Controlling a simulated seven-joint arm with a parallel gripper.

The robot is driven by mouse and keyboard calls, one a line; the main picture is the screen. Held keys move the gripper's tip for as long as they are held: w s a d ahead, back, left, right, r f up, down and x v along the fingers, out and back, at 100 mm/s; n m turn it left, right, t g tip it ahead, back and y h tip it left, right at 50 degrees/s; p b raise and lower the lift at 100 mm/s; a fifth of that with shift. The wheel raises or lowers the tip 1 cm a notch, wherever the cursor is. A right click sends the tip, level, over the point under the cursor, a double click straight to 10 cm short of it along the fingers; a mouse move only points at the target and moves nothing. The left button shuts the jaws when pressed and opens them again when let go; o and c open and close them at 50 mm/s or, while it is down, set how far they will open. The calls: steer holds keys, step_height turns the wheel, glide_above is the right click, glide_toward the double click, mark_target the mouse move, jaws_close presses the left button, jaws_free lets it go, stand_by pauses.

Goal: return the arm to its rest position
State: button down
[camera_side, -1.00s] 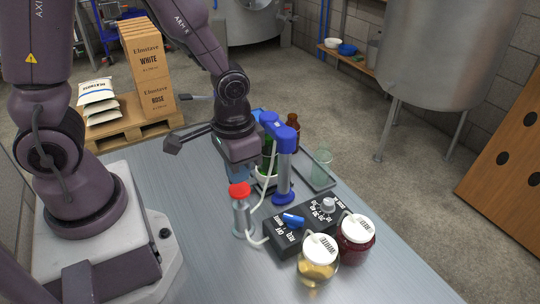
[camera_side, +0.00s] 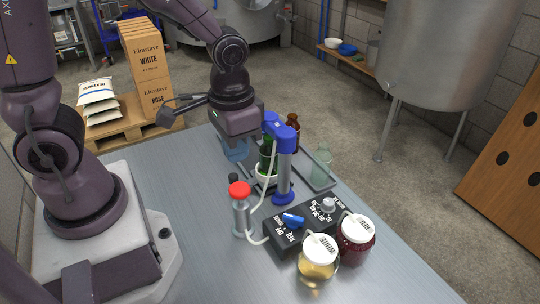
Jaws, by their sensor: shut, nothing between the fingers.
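My gripper (camera_side: 236,152) hangs below my wrist over the far side of the steel table, left of the blue-headed filler column (camera_side: 284,172). Its bluish fingers point down, are shut and hold nothing. The fingertips are small and partly hard to make out. A green bottle (camera_side: 268,153) stands in a white holder (camera_side: 266,174) just right of my gripper, apart from it. The bottle is partly hidden by the column and its hose.
A tray (camera_side: 320,185) with a pale green glass (camera_side: 322,163) and brown bottle (camera_side: 293,122) lies behind. The table's left (camera_side: 185,220) is clear.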

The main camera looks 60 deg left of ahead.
steer(key=s+a+r+t, duration=0.1)
steer(key=s+r+t, duration=0.1)
steer(key=r, duration=0.5)
steer(key=s+a+r+t, duration=0.2)
steer(key=s+r+t, duration=0.1)
steer(key=r, duration=0.5)
steer(key=shift+s+a+t, duration=0.25)
steer(key=shift+s+t, duration=0.05)
steer(key=shift+s, duration=0.05)
